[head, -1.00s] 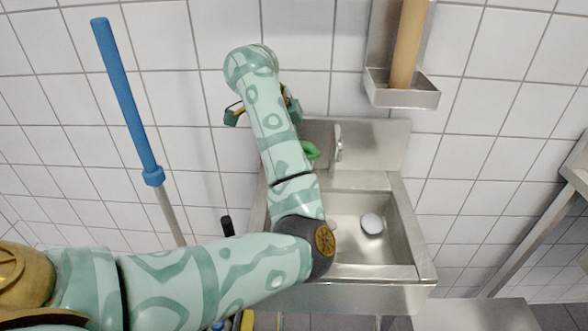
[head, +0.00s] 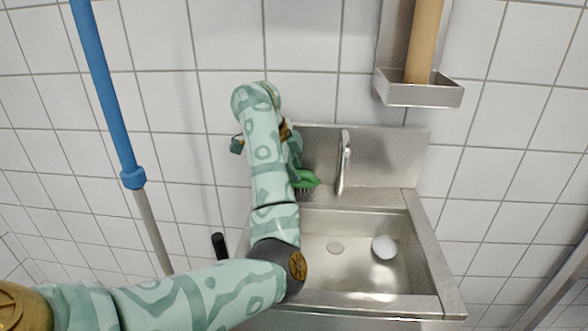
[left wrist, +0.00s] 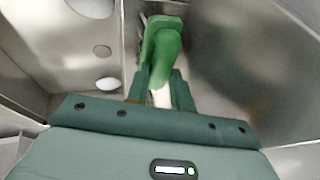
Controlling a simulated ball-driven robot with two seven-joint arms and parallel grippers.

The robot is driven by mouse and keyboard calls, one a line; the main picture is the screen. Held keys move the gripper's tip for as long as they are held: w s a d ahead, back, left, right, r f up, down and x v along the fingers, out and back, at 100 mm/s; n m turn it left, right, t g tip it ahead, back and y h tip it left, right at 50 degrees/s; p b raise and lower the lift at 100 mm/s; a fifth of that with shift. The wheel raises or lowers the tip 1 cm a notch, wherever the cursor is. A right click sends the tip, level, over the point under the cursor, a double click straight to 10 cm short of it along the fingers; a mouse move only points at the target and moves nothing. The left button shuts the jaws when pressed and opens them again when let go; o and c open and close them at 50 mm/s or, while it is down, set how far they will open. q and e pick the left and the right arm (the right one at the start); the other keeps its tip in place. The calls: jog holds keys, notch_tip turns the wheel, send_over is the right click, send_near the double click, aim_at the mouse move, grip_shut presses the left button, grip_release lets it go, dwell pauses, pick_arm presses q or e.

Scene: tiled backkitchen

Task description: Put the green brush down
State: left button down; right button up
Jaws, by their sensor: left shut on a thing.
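The green brush (head: 306,178) shows at the back left of the steel sink, beside the tap, partly hidden by my left arm. It also shows in the left wrist view (left wrist: 163,48), gripped between the fingers. My left gripper (left wrist: 160,88) is shut on it. In the head view the gripper (head: 294,165) is mostly hidden behind my forearm. The brush's bristles point downward near the sink's back ledge; I cannot tell whether they touch it. My right gripper is not in view.
The steel sink (head: 424,235) holds a white round object (head: 384,247) at its right. A tap (head: 344,160) stands at the back. A wall holder (head: 420,92) with a wooden handle hangs above. A blue-handled pole (head: 105,95) stands at left.

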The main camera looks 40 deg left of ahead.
pick_arm(q)
jog(key=shift+f, duration=0.2)
jog(key=c, duration=1.3)
grip_release()
jog(key=shift+o, duration=0.5)
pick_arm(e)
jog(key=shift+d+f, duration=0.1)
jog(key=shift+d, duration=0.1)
pick_arm(q)
jog(key=shift+r, duration=0.1)
jog(key=shift+s+r, duration=0.1)
jog(key=shift+r, duration=0.25)
jog(key=p+v, duration=0.9)
jog(key=v, duration=0.2)
jog(key=shift+s, duration=0.2)
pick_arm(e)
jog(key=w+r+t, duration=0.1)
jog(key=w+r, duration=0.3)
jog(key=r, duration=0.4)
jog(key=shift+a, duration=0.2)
pick_arm(q)
jog(key=shift+r, duration=0.15)
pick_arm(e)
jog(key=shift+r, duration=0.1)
